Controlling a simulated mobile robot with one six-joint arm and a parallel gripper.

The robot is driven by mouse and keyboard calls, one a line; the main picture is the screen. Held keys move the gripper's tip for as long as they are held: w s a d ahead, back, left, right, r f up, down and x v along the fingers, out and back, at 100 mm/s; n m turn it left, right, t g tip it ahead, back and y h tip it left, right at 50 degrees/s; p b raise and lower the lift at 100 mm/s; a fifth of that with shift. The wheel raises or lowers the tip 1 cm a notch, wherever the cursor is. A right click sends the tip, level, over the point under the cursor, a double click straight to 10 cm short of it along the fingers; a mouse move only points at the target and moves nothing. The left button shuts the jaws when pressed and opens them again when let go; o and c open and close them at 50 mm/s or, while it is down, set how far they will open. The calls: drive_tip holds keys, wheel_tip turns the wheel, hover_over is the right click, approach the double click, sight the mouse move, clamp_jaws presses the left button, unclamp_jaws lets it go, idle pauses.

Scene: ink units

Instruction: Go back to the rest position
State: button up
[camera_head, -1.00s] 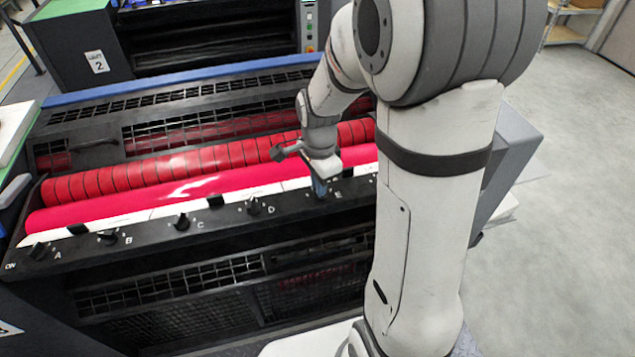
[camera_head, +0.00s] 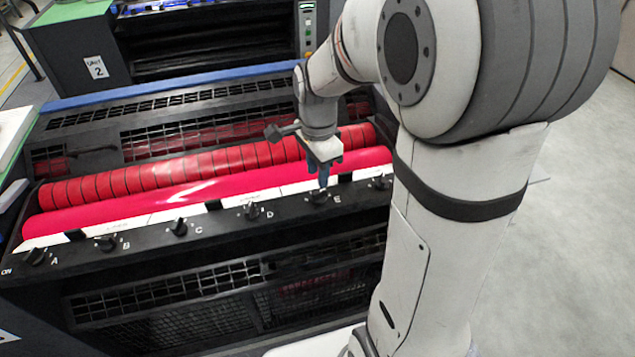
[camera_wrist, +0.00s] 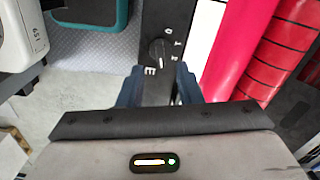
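My gripper (camera_head: 324,182) is just above knob E (camera_head: 318,197) on the black knob rail (camera_head: 150,262) of the ink unit. In the wrist view, the two blue fingers of my gripper (camera_wrist: 160,85) stand apart with nothing held between them. Knob E (camera_wrist: 160,51) shows whole just beyond the fingertips, with its letter beside it. Knobs A (camera_head: 36,257), B (camera_head: 106,243), C (camera_head: 179,227) and D (camera_head: 251,211) line the rail to the left. Another knob (camera_head: 380,183) shows to the right of E, partly by my arm.
The pink roller (camera_head: 130,212) and the red segmented roller (camera_head: 150,182) lie behind the rail. A blue bar (camera_head: 180,86) runs behind them. Unit 2 (camera_head: 75,50) stands at the back left. Open floor (camera_head: 580,200) lies to the right.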

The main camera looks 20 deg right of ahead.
drive_tip(key=shift+r, duration=1)
drive_tip(key=shift+s+r, duration=0.1)
drive_tip(key=s+r+n+t, duration=0.1)
drive_tip(key=s+r+n, duration=0.1)
drive_tip(key=s+n, duration=0.5)
drive_tip(key=s+r+n+t, duration=0.2)
drive_tip(key=s+n, duration=0.5)
drive_tip(key=n, duration=0.1)
drive_tip(key=shift+s+r, duration=0.25)
